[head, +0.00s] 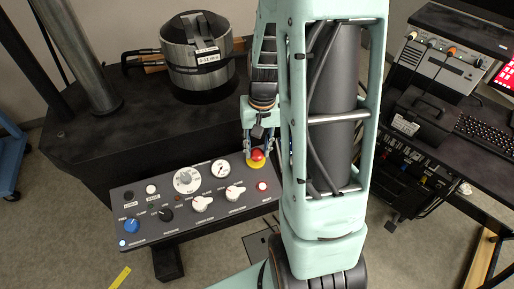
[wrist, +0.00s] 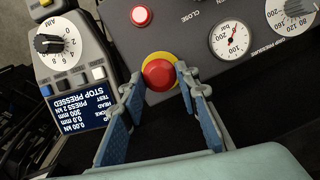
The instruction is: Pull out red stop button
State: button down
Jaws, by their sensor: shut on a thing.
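The red stop button (wrist: 159,73) is a round mushroom head on a yellow ring (wrist: 158,54). It sits at the upper right of the dark control panel and also shows in the head view (head: 257,155). My gripper (wrist: 160,78) has one blue-padded finger on each side of the button and is shut on it. In the head view my gripper (head: 259,150) comes down over the button from behind. The button's lower side is hidden. A blue display (wrist: 83,112) in the wrist view reads "STOP PRESSED".
The control panel (head: 150,242) carries several knobs, two gauges and a red lit button (head: 262,186) close to the stop button. A metal cylinder (head: 197,55) stands on the black machine table behind. A desk with a keyboard (head: 487,134) is at right.

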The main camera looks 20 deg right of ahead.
aim_at(260, 152)
jog(key=shift+r, duration=0.1)
jog(key=c, duration=1.5)
grip_release()
jog(key=shift+o, duration=0.2)
jog(key=shift+r, duration=0.1)
notch_tip(260, 152, up, 12)
jog(key=shift+d, duration=0.3)
jog(key=shift+s, duration=0.1)
